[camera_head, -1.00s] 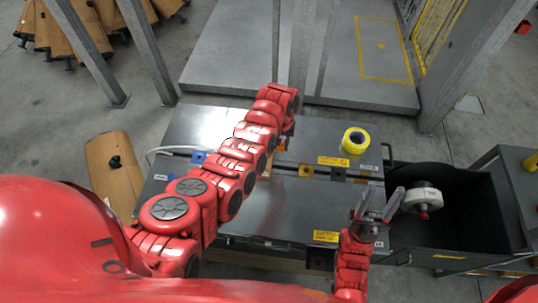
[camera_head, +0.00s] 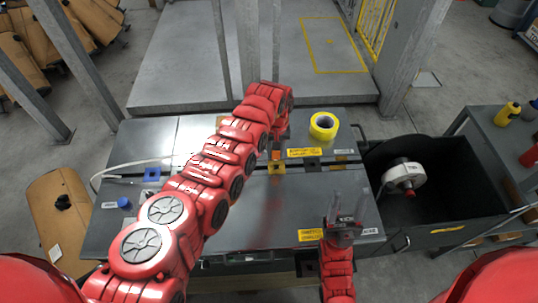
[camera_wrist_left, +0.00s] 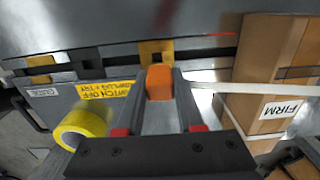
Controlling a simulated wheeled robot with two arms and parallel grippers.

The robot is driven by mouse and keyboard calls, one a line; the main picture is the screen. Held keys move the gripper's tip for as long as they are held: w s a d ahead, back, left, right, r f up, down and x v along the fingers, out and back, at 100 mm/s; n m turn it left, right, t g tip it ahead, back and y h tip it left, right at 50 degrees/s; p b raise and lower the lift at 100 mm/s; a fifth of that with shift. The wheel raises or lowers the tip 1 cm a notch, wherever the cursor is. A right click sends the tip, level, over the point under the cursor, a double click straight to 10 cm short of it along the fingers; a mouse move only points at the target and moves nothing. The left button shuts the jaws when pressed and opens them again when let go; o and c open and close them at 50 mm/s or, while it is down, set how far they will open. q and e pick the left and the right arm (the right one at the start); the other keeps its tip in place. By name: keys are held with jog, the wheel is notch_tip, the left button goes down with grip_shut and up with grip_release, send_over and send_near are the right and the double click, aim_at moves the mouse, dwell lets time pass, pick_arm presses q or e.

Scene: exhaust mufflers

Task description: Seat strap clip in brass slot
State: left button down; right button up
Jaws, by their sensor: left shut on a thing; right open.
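An orange clip (camera_wrist_left: 159,82) is between the fingers of my left gripper (camera_wrist_left: 160,100), which is shut on it. In the left wrist view the clip is just short of the brass slot (camera_wrist_left: 156,52) and lined up with it; a small gap appears to show. In the head view the orange clip (camera_head: 276,155) appears right behind the brass slot piece (camera_head: 277,168), and my left arm hides much of the gripper. A pale strap (camera_wrist_left: 260,89) runs right from the clip area in the wrist view. My right gripper (camera_head: 349,205) is open and empty above the bench's right front.
A yellow tape roll (camera_head: 323,126) stands on the bench behind the slot row. A blue slot piece (camera_head: 152,174) and a black one (camera_head: 312,163) flank the brass one. A white reel (camera_head: 403,176) hangs over a dark bin at right. A cardboard box (camera_wrist_left: 262,60) shows in the wrist view.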

pick_arm(q)
jog(key=shift+d+f, duration=0.15)
jog(key=shift+d, duration=0.15)
jog(key=shift+f+b, duration=0.15)
jog(key=shift+b, duration=0.2)
jog(key=shift+f+b, duration=1.9)
jog(key=shift+f, duration=0.4)
jog(key=shift+f+b, duration=0.4)
dwell(0.5)
jog(key=shift+c, duration=2.2)
grip_release()
